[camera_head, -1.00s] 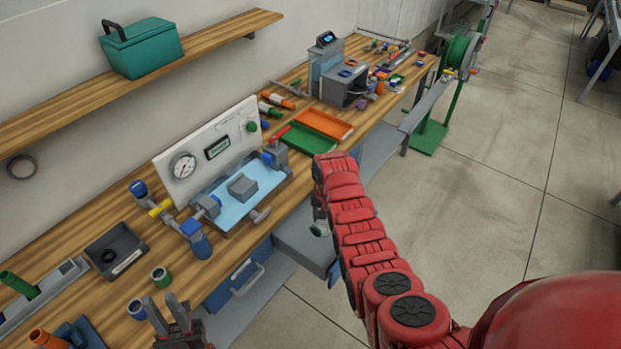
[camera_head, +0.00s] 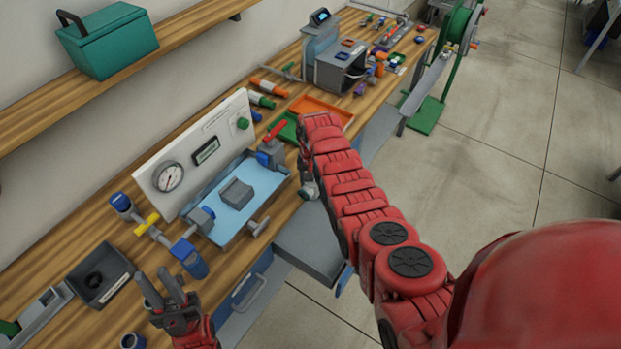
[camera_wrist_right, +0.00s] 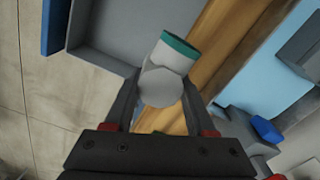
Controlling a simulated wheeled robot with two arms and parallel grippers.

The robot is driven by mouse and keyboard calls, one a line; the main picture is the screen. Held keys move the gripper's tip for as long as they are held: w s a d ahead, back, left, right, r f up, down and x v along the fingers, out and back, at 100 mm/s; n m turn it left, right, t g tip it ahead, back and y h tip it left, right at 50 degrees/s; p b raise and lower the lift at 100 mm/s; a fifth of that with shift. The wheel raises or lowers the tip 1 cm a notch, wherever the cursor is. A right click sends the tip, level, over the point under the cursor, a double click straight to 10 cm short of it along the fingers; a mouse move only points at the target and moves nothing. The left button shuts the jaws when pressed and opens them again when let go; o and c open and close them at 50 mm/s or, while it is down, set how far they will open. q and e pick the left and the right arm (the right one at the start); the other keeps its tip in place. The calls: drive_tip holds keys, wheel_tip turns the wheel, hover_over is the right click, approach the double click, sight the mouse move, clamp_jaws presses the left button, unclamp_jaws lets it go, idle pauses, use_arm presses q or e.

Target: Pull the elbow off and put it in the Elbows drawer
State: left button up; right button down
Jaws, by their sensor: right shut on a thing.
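The elbow (camera_wrist_right: 165,75) is light grey with a teal-green ring at one end. My right gripper (camera_wrist_right: 158,92) is shut on it, one finger on each side. In the head view the elbow (camera_head: 309,189) shows below the red right arm, which hides most of that gripper. An open grey drawer (camera_head: 312,246) sticks out from under the bench, just below the elbow in the picture. Its grey wall (camera_wrist_right: 104,52) shows beside the elbow in the right wrist view. No drawer label is readable. My left gripper (camera_head: 168,288) is open and empty over the near bench.
A gauge panel (camera_head: 202,156) with a light-blue tray (camera_head: 240,222) and pipe fittings stands on the wooden bench. A black bin (camera_head: 100,274) is at left. Green and orange trays (camera_head: 318,106) lie beyond the arm.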

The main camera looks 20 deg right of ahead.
drive_tip(key=f+b, duration=0.2)
drive_tip(key=f, duration=0.1)
drive_tip(key=f+b, duration=0.1)
drive_tip(key=shift+s+f, duration=0.25)
drive_tip(key=shift+c, duration=2.4)
unclamp_jaws()
drive_tip(key=o, duration=0.3)
drive_tip(key=shift+w, duration=0.1)
drive_tip(key=shift+o, duration=0.2)
drive_tip(key=shift+r, duration=0.1)
